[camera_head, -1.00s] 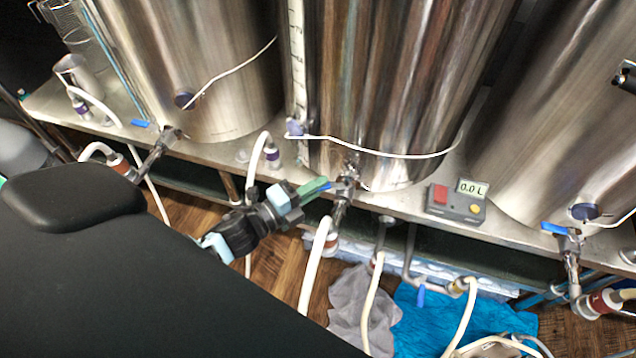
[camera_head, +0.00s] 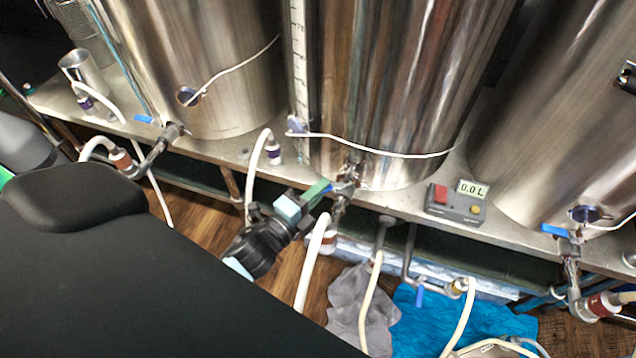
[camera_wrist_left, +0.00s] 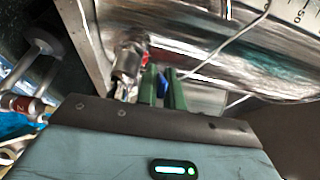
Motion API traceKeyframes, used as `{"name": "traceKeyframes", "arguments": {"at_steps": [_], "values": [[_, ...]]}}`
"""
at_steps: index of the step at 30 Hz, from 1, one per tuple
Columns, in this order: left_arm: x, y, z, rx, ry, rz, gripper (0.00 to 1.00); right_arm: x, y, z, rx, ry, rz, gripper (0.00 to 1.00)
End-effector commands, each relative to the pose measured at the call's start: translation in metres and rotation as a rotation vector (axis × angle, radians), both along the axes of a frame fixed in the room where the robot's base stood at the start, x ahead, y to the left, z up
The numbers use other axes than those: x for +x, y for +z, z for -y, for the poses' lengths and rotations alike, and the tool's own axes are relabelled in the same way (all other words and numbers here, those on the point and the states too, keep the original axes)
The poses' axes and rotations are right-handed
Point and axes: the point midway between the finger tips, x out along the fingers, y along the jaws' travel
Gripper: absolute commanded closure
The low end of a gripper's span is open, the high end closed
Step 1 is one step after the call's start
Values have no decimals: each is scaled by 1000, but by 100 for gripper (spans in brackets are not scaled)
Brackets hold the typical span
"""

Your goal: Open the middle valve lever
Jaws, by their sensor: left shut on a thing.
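The middle valve (camera_head: 345,190) sits at the foot of the middle steel tank (camera_head: 385,90), with a small blue lever (camera_head: 327,189) on it. My left gripper (camera_head: 319,191), with green fingers, comes in from the lower left to this lever. In the left wrist view, the blue lever (camera_wrist_left: 162,89) shows between the two green fingers (camera_wrist_left: 162,90), which are shut on it. The fingers hide part of the lever. The steel valve body (camera_wrist_left: 128,62) stands beside the fingers there.
Outer tanks carry a left valve lever (camera_head: 143,119) and a right valve lever (camera_head: 555,231). White hoses (camera_head: 312,265) hang close to my gripper. Grey and blue cloths (camera_head: 405,320) lie below.

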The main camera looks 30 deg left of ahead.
Motion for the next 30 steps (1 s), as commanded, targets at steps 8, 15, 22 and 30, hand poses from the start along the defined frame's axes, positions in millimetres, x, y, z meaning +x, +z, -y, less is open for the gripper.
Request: {"name": "traceKeyframes", "arguments": {"at_steps": [8, 15, 22, 30], "values": [[0, -1, 0, 0, 0, -2, 78, 0, 0, 0, 0, 0, 1, 64], [0, 0, 0, 0, 0, -1, 69, 0, 0, 0, 0, 0, 0, 64], [-8, -1, -1, -1, -1, -1, 69, 0, 0, 0, 0, 0, 0, 64], [-47, -1, -8, 0, 1, -4, 69, 0, 0, 0, 0, 0, 0, 64]]}}
